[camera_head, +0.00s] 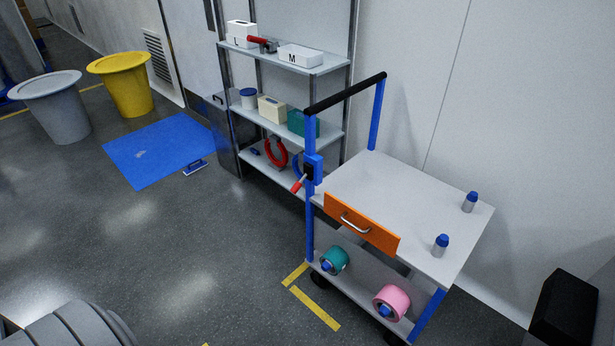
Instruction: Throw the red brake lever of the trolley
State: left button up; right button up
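The trolley (400,196) stands right of centre against the wall, with blue posts, a white top, an orange drawer front (361,224) and a black push bar. The red brake lever (298,184) sticks out from a blue and black box (313,169) on the trolley's left post. It slants down to the left. Neither gripper shows in the view. A grey rounded form at the bottom left looks like part of my own body.
A metal shelf (287,124) with boxes stands behind the trolley. Blue-topped bottles (441,245) stand on its top; teal (335,261) and pink rolls (392,302) lie below. A blue mat (158,149) and bins (124,86) are at left. Floor before the trolley is clear.

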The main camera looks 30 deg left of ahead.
aim_at(295, 187)
jog(key=u, duration=2.65)
jog(key=i, duration=2.8)
jog(key=z, duration=2.4)
